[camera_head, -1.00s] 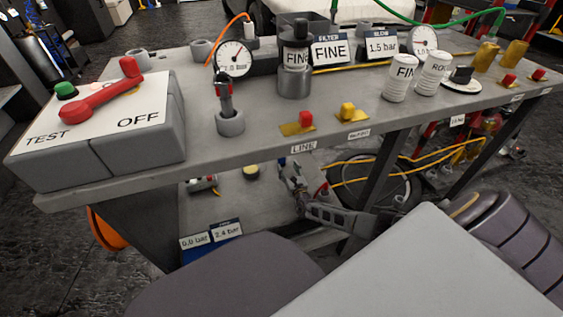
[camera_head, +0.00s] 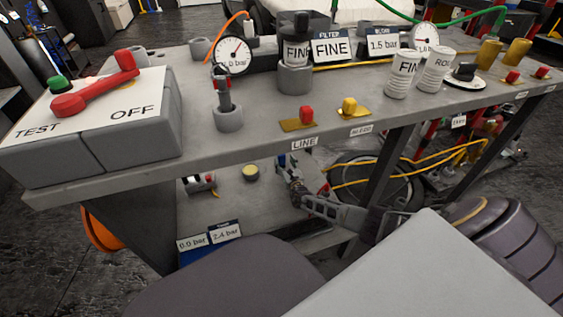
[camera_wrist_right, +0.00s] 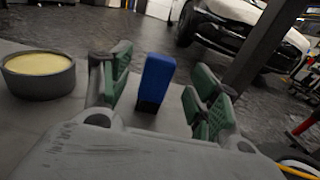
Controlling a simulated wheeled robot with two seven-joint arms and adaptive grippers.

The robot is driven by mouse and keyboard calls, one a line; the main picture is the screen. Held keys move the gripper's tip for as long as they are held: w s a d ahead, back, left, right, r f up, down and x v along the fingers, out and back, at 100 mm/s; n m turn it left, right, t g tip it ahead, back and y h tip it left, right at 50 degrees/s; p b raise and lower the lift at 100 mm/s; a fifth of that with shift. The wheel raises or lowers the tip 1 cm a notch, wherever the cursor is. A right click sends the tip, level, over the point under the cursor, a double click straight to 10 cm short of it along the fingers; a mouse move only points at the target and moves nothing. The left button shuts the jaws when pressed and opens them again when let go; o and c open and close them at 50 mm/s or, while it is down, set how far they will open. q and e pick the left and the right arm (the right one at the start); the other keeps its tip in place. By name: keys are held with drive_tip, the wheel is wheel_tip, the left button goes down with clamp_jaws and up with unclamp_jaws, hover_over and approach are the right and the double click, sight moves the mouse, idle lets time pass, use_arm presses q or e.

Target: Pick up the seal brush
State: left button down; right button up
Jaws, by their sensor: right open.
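A blue upright block-like piece with a dark lower part, probably the seal brush's handle (camera_wrist_right: 155,82), stands between the green-padded fingers of my right gripper (camera_wrist_right: 158,92) in the right wrist view. The fingers are open, with gaps on both sides of it. My left gripper is not in view.
The bench top (camera_head: 255,133) overhangs the lower shelf (camera_head: 240,208). A small red-and-dark item (camera_head: 199,184) and pressure cards (camera_head: 209,237) are left of the tin. A bench leg (camera_head: 386,165), a black coil (camera_head: 372,187) and yellow hoses stand to the right.

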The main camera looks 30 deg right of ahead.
sight(282, 157)
drive_tip(key=shift+b+x, duration=0.65)
drive_tip(key=shift+x, duration=0.45)
drive_tip(key=shift+r+b+x, duration=0.2)
drive_tip(key=shift+b+x, duration=0.5)
drive_tip(key=shift+x, duration=0.45)
drive_tip(key=shift+w+d, duration=0.1)
drive_tip(key=shift+w, duration=0.15)
drive_tip(key=shift+c, duration=0.2)
drive_tip(key=c, duration=1.1)
drive_tip(key=shift+r, duration=0.25)
